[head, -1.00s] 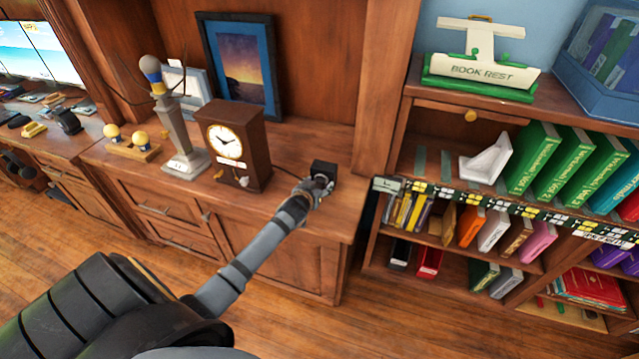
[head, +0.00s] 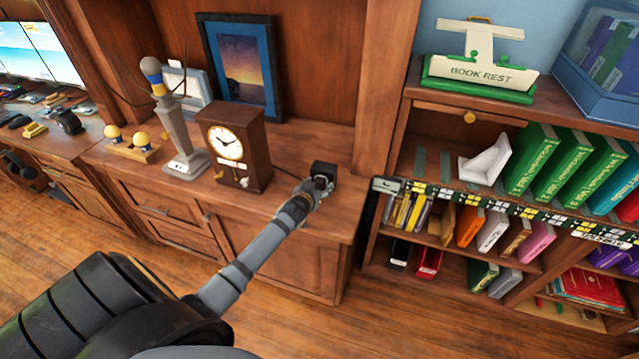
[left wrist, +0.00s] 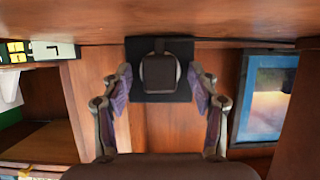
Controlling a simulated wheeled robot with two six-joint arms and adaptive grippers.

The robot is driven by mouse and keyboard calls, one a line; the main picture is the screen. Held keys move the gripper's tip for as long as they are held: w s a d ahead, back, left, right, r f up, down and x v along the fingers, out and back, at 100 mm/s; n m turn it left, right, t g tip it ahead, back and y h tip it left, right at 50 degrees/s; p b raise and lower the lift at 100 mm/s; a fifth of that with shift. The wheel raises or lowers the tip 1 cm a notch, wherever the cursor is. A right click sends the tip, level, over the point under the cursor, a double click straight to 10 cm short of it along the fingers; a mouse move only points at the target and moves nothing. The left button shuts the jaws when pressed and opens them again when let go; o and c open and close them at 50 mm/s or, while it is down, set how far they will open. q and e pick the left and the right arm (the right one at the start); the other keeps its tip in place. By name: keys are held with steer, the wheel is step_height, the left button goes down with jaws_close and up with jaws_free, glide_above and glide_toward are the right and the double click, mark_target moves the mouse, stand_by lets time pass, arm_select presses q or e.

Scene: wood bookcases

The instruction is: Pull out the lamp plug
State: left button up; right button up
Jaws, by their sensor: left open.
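A black socket block (head: 325,169) stands on the wood counter beside the bookcase. The plug (left wrist: 159,74) shows in the left wrist view as a dark brown, squarish piece in front of the black block (left wrist: 181,92). My left gripper (head: 319,190) is at the near side of the block. In the left wrist view its two fingers (left wrist: 160,79) are open, one on each side of the plug, with gaps showing. In the head view the gripper hides the plug. A grey pedestal piece (head: 182,140) with a blue and yellow top stands left on the counter; I cannot tell if it is the lamp.
A brown clock (head: 236,148) stands on the counter left of the block. A framed picture (head: 240,65) leans behind it. A bookcase with books (head: 530,160) and a book rest (head: 480,72) is at the right. The counter (head: 300,143) around the block is mostly clear.

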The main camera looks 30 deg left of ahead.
arm_select(q)
jaws_close()
stand_by(0.4)
steer(key=shift+s+d+p, duration=0.2)
steer(key=shift+s+p, duration=0.15)
steer(key=shift+s, duration=0.35)
steer(key=shift+s+d+p, duration=0.15)
steer(key=shift+s+p, duration=0.2)
steer(key=shift+s, duration=0.35)
steer(key=shift+s+d+p, duration=0.2)
steer(key=shift+s+p, duration=0.05)
steer(key=shift+s, duration=0.5)
steer(key=shift+s+d+p, duration=0.15)
steer(key=shift+s+p, duration=0.05)
steer(key=shift+s, duration=0.55)
steer(key=shift+r, duration=0.1)
